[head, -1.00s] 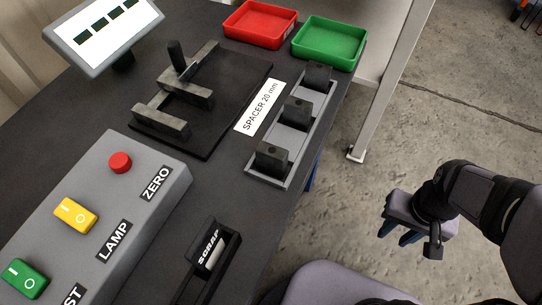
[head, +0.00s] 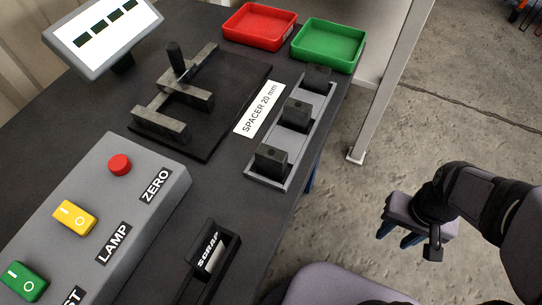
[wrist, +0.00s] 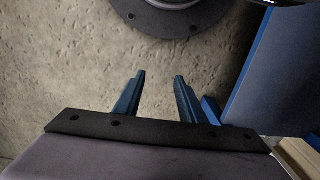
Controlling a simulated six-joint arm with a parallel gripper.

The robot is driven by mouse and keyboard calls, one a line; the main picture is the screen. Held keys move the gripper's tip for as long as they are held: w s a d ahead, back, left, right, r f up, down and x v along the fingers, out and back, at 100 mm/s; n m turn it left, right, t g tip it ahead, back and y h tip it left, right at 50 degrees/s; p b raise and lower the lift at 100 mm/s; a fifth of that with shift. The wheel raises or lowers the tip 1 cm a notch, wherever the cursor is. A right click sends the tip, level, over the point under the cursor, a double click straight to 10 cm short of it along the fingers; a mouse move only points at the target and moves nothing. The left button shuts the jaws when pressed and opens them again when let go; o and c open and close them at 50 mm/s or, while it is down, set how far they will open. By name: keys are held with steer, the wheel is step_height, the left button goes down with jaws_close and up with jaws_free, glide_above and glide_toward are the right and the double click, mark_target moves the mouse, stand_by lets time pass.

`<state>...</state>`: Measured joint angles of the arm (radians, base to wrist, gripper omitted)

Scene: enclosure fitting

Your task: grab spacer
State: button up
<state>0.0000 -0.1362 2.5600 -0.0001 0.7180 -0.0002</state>
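Three dark spacer blocks stand in a grey tray (head: 265,176) labelled "SPACER 20 mm" on the right edge of the dark table. The near spacer (head: 271,160), the middle spacer (head: 296,114) and the far spacer (head: 317,78) sit in a row, apart from each other. My gripper (head: 399,239) hangs off the table to the right, over the concrete floor and well away from the tray. In the wrist view its two blue fingers (wrist: 158,78) stand apart with nothing between them.
A fixture (head: 176,100) with dark bars stands left of the label. A red bin (head: 258,24) and a green bin (head: 328,45) are at the back. A grey button box (head: 100,215), a SCRAP slot (head: 212,252) and a screen (head: 103,32) are also on the table.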

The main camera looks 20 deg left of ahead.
steer(key=shift+r, duration=0.1)
steer(key=w+d+r+n+t+h+p, duration=0.1)
steer(key=w+d+r+n+p, duration=0.5)
steer(key=p, duration=1)
steer(key=n+g+y+p, duration=0.1)
steer(key=n+y+p, duration=1.2)
steer(key=p, duration=2.2)
glide_toward(286, 158)
step_height(286, 158, down, 2)
steer(key=a+m+y, duration=0.1)
steer(key=a, duration=0.1)
steer(key=shift+a+f+y, duration=0.3)
steer(key=shift+a+f, duration=0.25)
steer(key=shift+a, duration=0.4)
steer(key=shift+a, duration=0.15)
